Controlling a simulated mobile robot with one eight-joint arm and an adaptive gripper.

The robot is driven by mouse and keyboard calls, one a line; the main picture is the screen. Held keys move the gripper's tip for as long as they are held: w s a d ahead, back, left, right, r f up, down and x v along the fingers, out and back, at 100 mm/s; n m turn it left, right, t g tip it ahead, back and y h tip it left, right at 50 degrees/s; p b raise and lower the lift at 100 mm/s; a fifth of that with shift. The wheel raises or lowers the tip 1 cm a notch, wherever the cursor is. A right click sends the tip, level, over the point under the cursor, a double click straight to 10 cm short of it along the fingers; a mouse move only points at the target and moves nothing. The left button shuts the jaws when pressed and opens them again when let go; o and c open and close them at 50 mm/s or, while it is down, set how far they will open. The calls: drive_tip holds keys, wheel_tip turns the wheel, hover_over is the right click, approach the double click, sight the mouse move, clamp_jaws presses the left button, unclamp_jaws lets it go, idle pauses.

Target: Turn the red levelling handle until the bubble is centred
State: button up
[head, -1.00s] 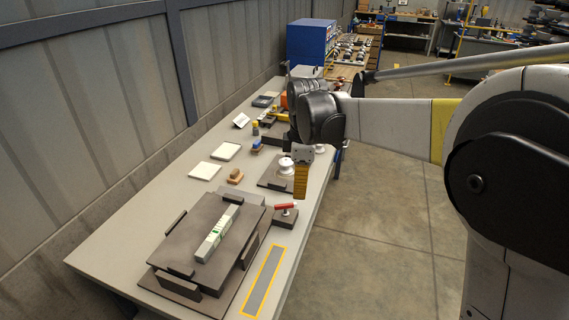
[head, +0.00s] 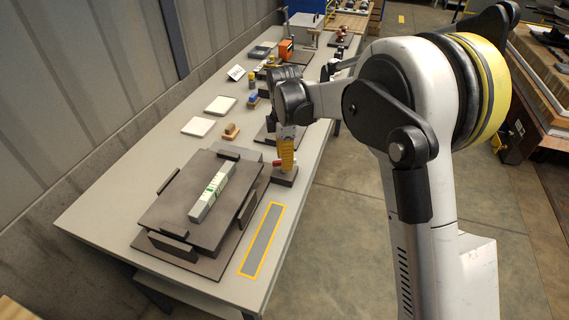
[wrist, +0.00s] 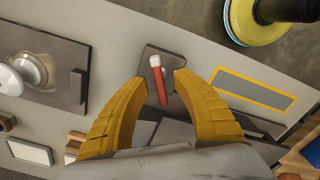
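The red levelling handle (wrist: 160,84) lies between the two yellow fingers of my gripper (wrist: 158,84) in the wrist view. It sits on a small dark block (wrist: 172,60) and has a white end. The fingers are apart, with gaps on both sides of the handle. In the head view my gripper (head: 286,160) hangs over the block and hides most of the handle. The levelling plate (head: 170,215) is a dark raised plate left of the block. A pale level bar (head: 212,191) with green marks lies on it. The bubble is too small to make out.
A yellow-edged grey strip (head: 262,240) lies on the bench (head: 90,215) in front of the block. A white insulator (wrist: 28,70) stands on a dark base nearby. White tiles (head: 198,126) and a wooden block (head: 231,132) lie farther back.

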drive_tip(key=shift+f, duration=0.15)
drive_tip(key=shift+c, duration=0.5)
clamp_jaws()
drive_tip(key=shift+m, duration=0.4)
drive_tip(key=m+p, duration=0.1)
drive_tip(key=m, duration=0.3)
drive_tip(key=shift+m+p, duration=0.3)
drive_tip(key=shift+p, duration=0.05)
drive_tip(key=m+p, duration=0.1)
drive_tip(key=m, duration=0.5)
drive_tip(key=m+p, duration=0.1)
drive_tip(key=m, duration=0.6)
drive_tip(key=shift+m, duration=0.3)
drive_tip(key=m, duration=0.6)
drive_tip(key=shift+p, duration=0.35)
